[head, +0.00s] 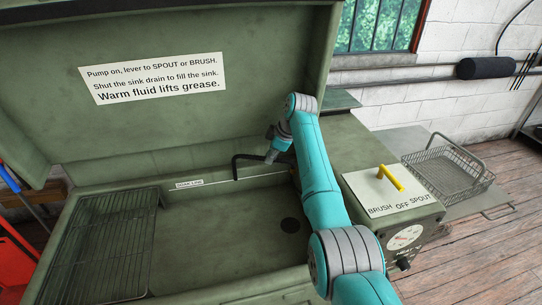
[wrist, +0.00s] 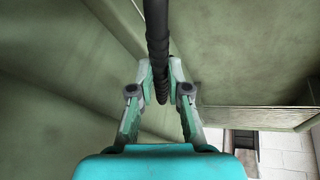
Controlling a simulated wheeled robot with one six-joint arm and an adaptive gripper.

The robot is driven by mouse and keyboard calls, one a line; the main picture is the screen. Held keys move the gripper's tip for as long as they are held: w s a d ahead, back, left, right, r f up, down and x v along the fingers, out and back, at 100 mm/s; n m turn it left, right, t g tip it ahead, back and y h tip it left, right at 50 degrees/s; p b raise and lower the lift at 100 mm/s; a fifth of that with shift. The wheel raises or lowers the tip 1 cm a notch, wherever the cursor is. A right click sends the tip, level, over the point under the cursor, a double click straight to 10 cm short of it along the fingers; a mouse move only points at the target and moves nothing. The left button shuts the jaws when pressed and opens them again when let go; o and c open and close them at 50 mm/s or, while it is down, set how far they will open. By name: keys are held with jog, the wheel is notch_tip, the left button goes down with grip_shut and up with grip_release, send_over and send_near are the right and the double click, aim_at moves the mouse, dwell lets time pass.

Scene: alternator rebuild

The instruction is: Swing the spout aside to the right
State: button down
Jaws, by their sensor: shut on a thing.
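The spout (head: 250,157) is a thin black bent pipe at the back of the green sink, with its bent end to the left of my gripper (head: 273,154). In the wrist view the spout (wrist: 157,45) is a dark ribbed tube running down from the top edge. My gripper (wrist: 161,85) is shut on the spout, with one finger on each side of it. The far side of the grip is hidden by my gripper in the head view.
The raised lid (head: 160,130) stands behind the sink. A yellow lever (head: 390,178) and a wire basket (head: 447,172) are at the right.

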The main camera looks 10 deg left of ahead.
jog(key=c, duration=1.1)
grip_release()
jog(key=shift+c, duration=0.2)
jog(key=v, duration=1.2)
